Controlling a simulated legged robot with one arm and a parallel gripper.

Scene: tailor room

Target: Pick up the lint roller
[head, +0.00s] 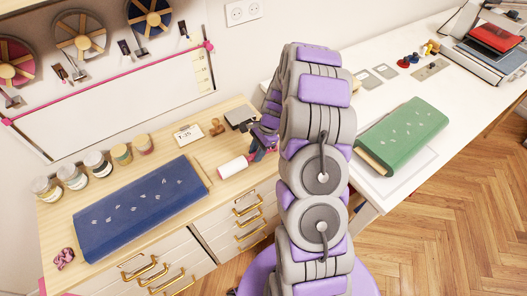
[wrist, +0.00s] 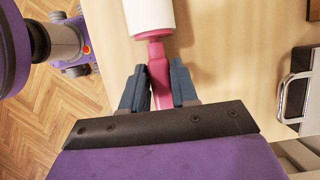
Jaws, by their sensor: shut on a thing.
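The lint roller has a white cylinder (head: 233,167) and a pink handle. It lies on the light wooden cabinet top, near its front edge. In the wrist view the white cylinder (wrist: 150,15) is at the top and the pink handle (wrist: 158,72) runs down between my fingers. My gripper (wrist: 157,82) is shut on the pink handle, with one dark blue finger on each side. In the head view my gripper (head: 256,153) is at the handle end, partly hidden by my arm.
A blue fabric bolt (head: 140,210) lies left on the wooden cabinet top (head: 165,150), with several jars (head: 97,163) behind it. A clock (head: 188,134) and a wooden stamp (head: 216,127) stand behind the roller. A white table (head: 400,90) at right holds a green bolt (head: 405,135).

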